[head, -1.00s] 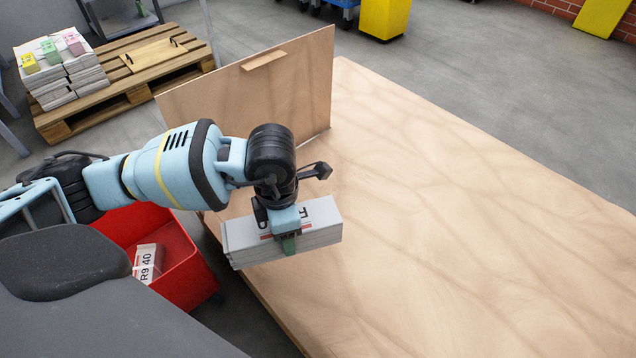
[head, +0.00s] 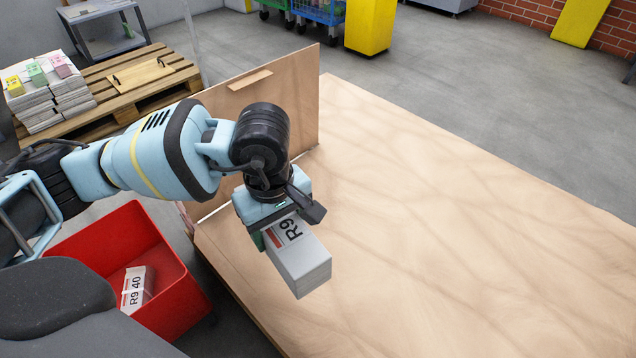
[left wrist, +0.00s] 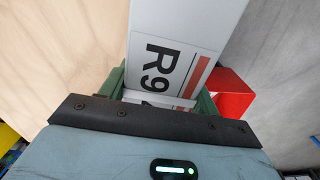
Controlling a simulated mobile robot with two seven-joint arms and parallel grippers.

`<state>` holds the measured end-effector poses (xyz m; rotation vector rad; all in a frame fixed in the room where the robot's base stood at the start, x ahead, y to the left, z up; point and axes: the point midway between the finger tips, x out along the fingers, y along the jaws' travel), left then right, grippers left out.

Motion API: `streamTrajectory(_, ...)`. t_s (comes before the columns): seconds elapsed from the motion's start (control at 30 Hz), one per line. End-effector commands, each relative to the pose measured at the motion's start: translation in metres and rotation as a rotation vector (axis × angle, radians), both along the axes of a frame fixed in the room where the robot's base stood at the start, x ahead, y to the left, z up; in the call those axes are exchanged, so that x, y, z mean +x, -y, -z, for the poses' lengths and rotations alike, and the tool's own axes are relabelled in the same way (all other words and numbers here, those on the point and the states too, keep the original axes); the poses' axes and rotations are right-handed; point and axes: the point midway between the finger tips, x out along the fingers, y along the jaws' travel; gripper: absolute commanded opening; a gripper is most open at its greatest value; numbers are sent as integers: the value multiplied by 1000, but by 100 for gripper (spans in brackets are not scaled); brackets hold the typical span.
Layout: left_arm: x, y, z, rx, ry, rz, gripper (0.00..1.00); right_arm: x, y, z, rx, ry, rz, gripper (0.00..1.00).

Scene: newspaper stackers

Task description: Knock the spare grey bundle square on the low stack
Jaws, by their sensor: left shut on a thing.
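My left gripper (head: 268,232) is shut on a grey-white bundle (head: 305,268) with an "R9" label and a red stripe. It holds the bundle above the near left part of the wooden table. In the left wrist view the bundle (left wrist: 185,25) sticks out from between the green fingers (left wrist: 160,90). A low stack of grey bundles with coloured tags (head: 45,100) is on the wooden pallet (head: 150,85) at the far left; I cannot tell whether it is the task's low stack. My right gripper is not in view.
The pale wooden table (head: 440,200) is bare, with an upright board (head: 255,105) along its left end. A red bin (head: 180,305) beside it holds another "R9 40" bundle (head: 136,290). A yellow bin (head: 370,28) stands behind on the grey floor.

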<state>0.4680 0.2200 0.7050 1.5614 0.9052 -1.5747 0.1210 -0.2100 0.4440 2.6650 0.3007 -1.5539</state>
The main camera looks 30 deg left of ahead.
Motion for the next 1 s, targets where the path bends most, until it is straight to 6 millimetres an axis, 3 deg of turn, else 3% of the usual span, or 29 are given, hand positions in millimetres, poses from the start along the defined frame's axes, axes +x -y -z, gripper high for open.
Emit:
streamTrajectory(0.6, -4, 4, -42, 15, 14, 792, 4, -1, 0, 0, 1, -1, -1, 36)
streamTrajectory(1.0, -7, 5, -53, 19, 11, 1054, 4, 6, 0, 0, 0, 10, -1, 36)
